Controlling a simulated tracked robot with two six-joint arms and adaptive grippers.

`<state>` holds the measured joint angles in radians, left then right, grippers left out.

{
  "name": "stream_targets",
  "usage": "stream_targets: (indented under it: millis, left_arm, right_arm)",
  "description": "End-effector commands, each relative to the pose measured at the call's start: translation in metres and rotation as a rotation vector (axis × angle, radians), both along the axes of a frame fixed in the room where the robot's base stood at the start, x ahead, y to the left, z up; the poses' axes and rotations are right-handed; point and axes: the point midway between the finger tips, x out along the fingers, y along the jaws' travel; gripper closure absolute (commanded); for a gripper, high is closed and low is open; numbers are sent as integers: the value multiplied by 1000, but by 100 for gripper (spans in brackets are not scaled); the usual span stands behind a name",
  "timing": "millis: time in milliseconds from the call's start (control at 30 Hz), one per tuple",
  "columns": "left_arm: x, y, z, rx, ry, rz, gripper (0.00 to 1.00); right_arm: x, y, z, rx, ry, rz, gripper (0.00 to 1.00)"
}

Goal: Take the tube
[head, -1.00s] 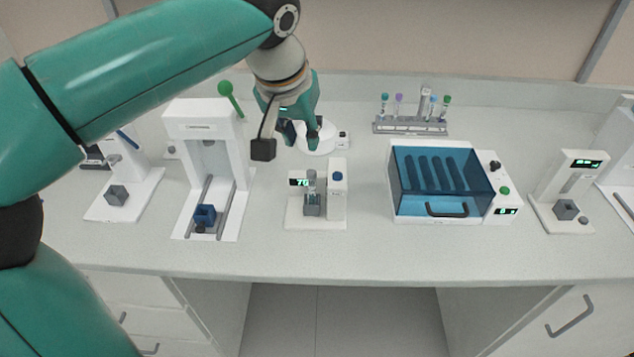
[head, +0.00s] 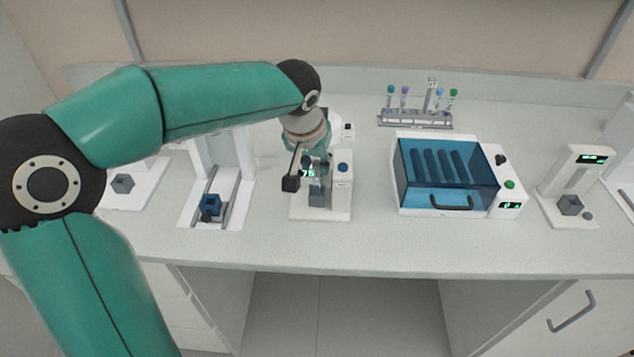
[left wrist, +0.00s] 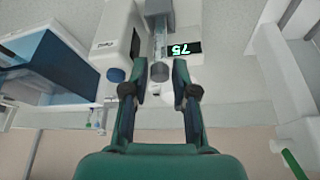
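The tube (left wrist: 160,40) stands in a small white device (head: 340,198) with a lit display reading 75. Its grey cap (left wrist: 159,72) faces the left wrist camera. In the head view, the tube is mostly hidden behind my left gripper (head: 314,164), which is low over the device. In the left wrist view, my left gripper (left wrist: 159,68) is open, with one finger on each side of the cap and visible gaps between. The grey tube holder (head: 316,199) shows below the gripper in the head view. My right gripper is out of view.
A blue-lidded machine (head: 446,175) stands to the right, with a tube rack (head: 414,121) behind it. A white press-like device (head: 212,200) with a blue block is to the left. Another display device (head: 577,185) stands far right. The front counter strip is clear.

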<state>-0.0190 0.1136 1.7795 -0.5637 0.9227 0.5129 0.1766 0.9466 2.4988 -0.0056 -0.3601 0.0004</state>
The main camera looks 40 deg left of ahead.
Motion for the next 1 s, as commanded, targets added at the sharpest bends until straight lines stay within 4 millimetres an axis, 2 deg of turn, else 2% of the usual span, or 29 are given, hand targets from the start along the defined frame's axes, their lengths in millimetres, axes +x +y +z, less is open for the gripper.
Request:
stream_targets:
  millis: [200, 467, 633, 1000]
  left_arm:
    - [10, 3, -23, -1, 2, 0, 73]
    - [11, 3, -26, -1, 0, 0, 73]
    - [11, 3, -25, -1, 0, 0, 100]
    - [11, 3, -24, -1, 0, 0, 100]
  right_arm:
    - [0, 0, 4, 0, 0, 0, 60]
    - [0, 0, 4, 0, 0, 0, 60]
    - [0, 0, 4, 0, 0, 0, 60]
    - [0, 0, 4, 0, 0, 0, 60]
